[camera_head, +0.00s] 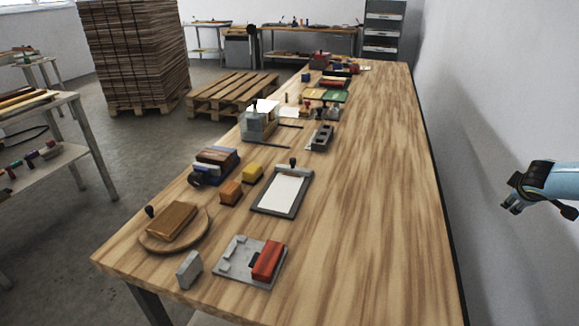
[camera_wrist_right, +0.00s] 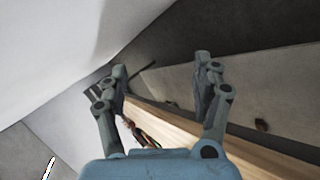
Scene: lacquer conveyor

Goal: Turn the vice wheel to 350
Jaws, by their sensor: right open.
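I cannot make out a vice wheel for certain in the head view. A dark grey block-shaped fixture (camera_head: 321,137) sits mid-table, too small to tell whether it is a vice. A round wooden disc (camera_head: 203,228) with a brown block (camera_head: 171,222) on it and a black knob (camera_head: 150,211) lies at the near left. My right gripper (camera_head: 508,205) is off the table's right side, near the wall. In the right wrist view the gripper (camera_wrist_right: 160,72) has its fingers spread with nothing between them. My left gripper is not in view.
The long wooden table (camera_head: 372,190) is clear along its right half. A white wall (camera_head: 500,90) stands at the right.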

